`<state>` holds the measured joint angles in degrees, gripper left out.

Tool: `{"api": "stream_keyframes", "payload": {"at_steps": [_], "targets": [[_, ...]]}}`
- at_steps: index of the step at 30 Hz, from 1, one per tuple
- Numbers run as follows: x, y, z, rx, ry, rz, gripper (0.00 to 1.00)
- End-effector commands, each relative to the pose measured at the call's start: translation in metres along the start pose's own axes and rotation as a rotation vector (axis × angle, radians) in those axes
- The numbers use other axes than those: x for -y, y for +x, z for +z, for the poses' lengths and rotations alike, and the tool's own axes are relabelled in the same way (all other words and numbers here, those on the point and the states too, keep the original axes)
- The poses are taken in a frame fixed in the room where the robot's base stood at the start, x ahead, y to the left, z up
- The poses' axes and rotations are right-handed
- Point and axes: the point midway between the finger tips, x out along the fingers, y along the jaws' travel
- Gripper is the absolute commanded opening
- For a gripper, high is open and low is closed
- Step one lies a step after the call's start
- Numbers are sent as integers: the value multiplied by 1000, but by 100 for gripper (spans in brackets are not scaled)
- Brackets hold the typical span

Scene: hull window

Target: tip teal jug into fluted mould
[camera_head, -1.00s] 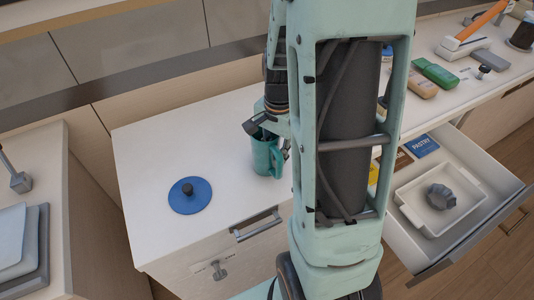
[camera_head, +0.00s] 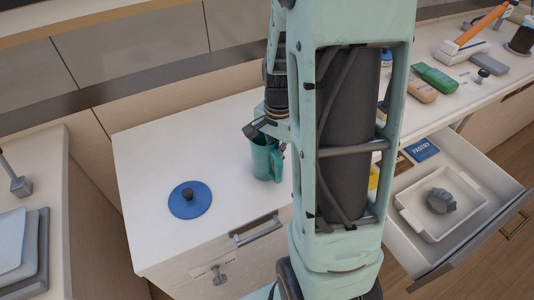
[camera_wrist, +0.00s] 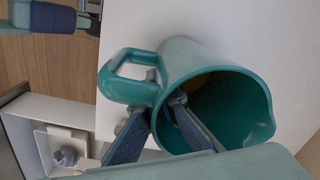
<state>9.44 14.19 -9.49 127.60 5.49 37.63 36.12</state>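The teal jug (camera_head: 262,160) stands upright on the white counter, partly hidden by my arm. In the wrist view the jug (camera_wrist: 245,95) shows its open mouth, its handle on the left and something orange inside. My gripper (camera_wrist: 165,150) is at the jug's rim, with one finger outside the wall near the handle and the other inside the mouth. The fingers are apart, and I see no clear grip on the wall. In the head view my gripper (camera_head: 258,130) is at the jug's top. The grey fluted mould (camera_head: 441,201) sits in the open drawer at right.
A white tray (camera_head: 408,205) in the drawer (camera_head: 484,237) holds the mould. A blue lid (camera_head: 190,203) lies on the counter (camera_head: 150,160) left of the jug. My arm blocks the middle.

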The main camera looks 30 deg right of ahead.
Motion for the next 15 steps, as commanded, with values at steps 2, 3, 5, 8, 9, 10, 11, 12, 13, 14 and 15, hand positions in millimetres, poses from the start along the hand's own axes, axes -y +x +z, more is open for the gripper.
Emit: {"api": "stream_keyframes", "payload": {"at_steps": [2, 3, 5, 8, 9, 10, 11, 12, 13, 14, 15], "targets": [[0, -4, 0, -1, 0, -1, 0], [0, -5, 0, -1, 0, -1, 0], [1, -7, 0, -1, 0, -1, 0], [1, -10, 0, -1, 0, -1, 0], [1, -11, 0, -1, 0, -1, 0], [1, -12, 0, -1, 0, -1, 0], [1, -13, 0, -1, 0, -1, 0], [1, -14, 0, -1, 0, -1, 0], [1, -15, 0, -1, 0, -1, 0], [1, -16, 0, -1, 0, -1, 0], [1, -17, 0, -1, 0, -1, 0]]}}
